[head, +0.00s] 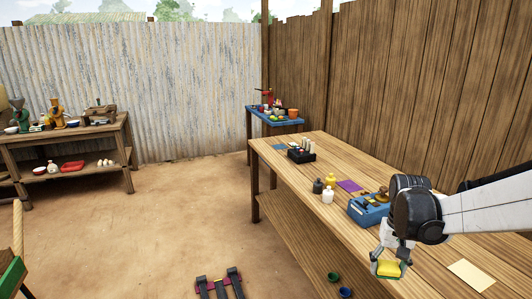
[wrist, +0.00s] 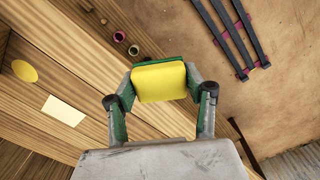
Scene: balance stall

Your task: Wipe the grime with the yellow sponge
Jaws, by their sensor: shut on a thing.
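The yellow sponge (head: 388,269) has a green layer on one face. My gripper (head: 386,262) is shut on it, with a finger on each side, as the wrist view also shows for the sponge (wrist: 158,82) between the fingertips (wrist: 160,88). In the head view the sponge appears over the front part of the wooden table (head: 300,152); I cannot tell its height above it. My gripper and arm hide part of the tabletop.

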